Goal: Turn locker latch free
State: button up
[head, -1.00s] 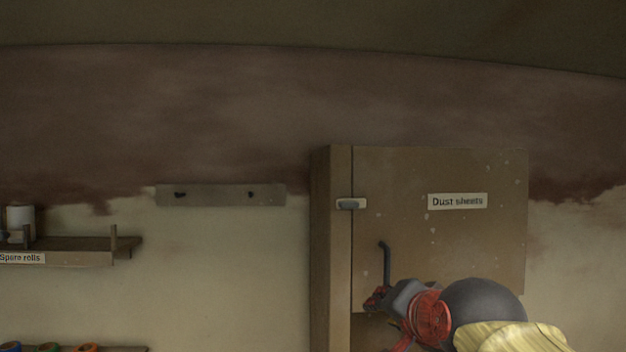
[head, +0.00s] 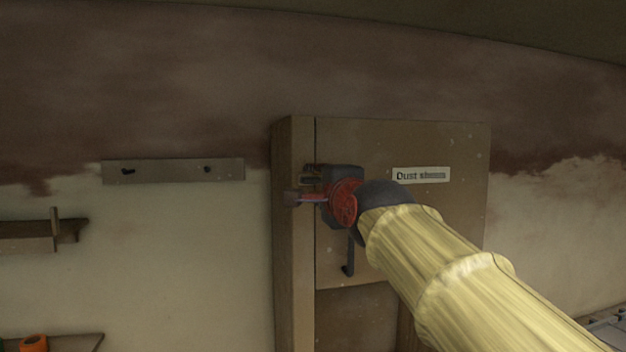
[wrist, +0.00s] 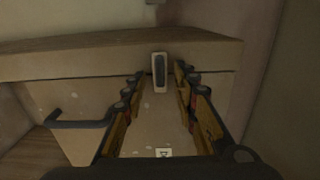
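The locker (head: 440,235) is a tan cabinet with a shut door labelled "Dust sheets". Its latch (wrist: 160,72), a dark grey piece on a pale plate, lies straight ahead in the wrist view at the door's edge. In the head view the latch is mostly hidden by my gripper (head: 302,184), which is at the door's upper left edge. The wrist view shows the fingers apart, one on each side of the latch in the picture. I cannot tell whether they touch it. A dark bar handle (head: 348,257) hangs below my gripper and also shows in the wrist view (wrist: 82,123).
A hook rail (head: 172,171) is on the wall left of the locker. A shelf (head: 30,229) and a lower shelf with an orange roll (head: 33,343) are at the far left. The wall between rail and locker is bare.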

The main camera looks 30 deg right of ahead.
aim_at(315, 180)
jog(key=shift+x, duration=1.4)
jog(key=shift+c, duration=0.8)
grip_shut()
